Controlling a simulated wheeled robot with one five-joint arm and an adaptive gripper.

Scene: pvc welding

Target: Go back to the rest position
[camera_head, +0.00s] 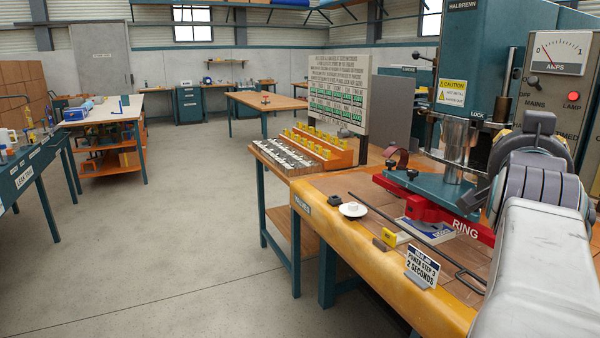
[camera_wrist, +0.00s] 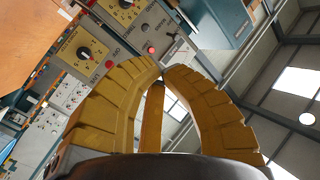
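My gripper (camera_wrist: 162,70) shows in the wrist view with its yellow ribbed fingers curved in and their tips together. Nothing shows between them. Behind the fingers the wrist view shows control panels with knobs and red lamps on the left and the roof on the right, so the hand is tilted upward. In the head view my grey arm fills the lower right, in front of the welding machine (camera_head: 502,60). I cannot make out the fingertips clearly there.
The orange-edged bench (camera_head: 360,255) by my arm holds a red RING base (camera_head: 430,208), a thin black rod (camera_head: 400,226), a white disc (camera_head: 353,210) and a POWER STEP sign (camera_head: 422,267). A rack of yellow-tagged parts (camera_head: 322,147) stands behind. The floor (camera_head: 190,240) at left is clear.

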